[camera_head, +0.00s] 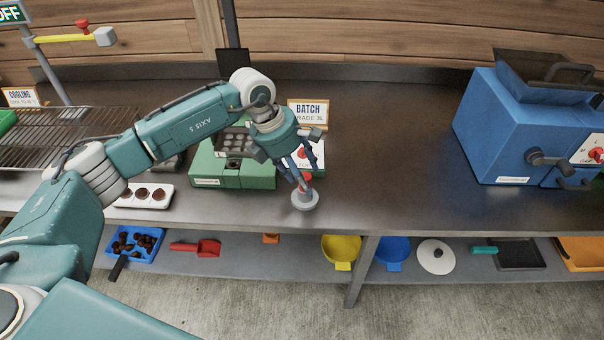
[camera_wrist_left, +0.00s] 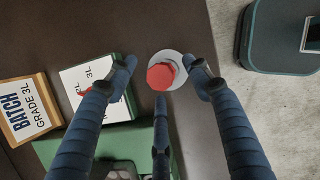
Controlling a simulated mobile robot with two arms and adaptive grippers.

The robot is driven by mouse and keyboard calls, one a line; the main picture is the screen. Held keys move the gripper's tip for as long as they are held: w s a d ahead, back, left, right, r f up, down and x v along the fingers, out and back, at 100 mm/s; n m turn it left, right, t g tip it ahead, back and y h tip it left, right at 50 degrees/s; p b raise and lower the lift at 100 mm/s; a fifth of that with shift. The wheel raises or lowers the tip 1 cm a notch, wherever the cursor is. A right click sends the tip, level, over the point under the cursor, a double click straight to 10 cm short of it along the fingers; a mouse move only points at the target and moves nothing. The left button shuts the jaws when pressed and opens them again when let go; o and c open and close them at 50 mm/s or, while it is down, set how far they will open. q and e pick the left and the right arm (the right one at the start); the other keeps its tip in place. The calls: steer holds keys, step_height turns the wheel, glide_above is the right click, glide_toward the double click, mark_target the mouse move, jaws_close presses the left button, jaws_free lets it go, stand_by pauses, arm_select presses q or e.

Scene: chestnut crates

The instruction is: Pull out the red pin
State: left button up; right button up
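The red pin seems to be the red-topped piece (camera_head: 308,177) on a pale grey round base (camera_head: 305,201) near the bench's front edge. In the left wrist view its red faceted head (camera_wrist_left: 160,76) sits on the grey disc (camera_wrist_left: 177,58). My left gripper (camera_head: 300,180) reaches down over it. In the left wrist view my left gripper (camera_wrist_left: 162,74) has its blue fingers spread, with gaps between them and the red head. I cannot tell how far above it the tips are. My right gripper is not in view.
A green box (camera_head: 232,176) with a white label panel stands just left, beside a "BATCH" sign (camera_head: 308,112). A wire rack (camera_head: 60,135) and white tray (camera_head: 147,196) lie further left. A blue machine (camera_head: 510,125) stands right. The bench between is clear.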

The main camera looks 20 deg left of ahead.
arm_select(q)
steer(key=v, duration=1.2)
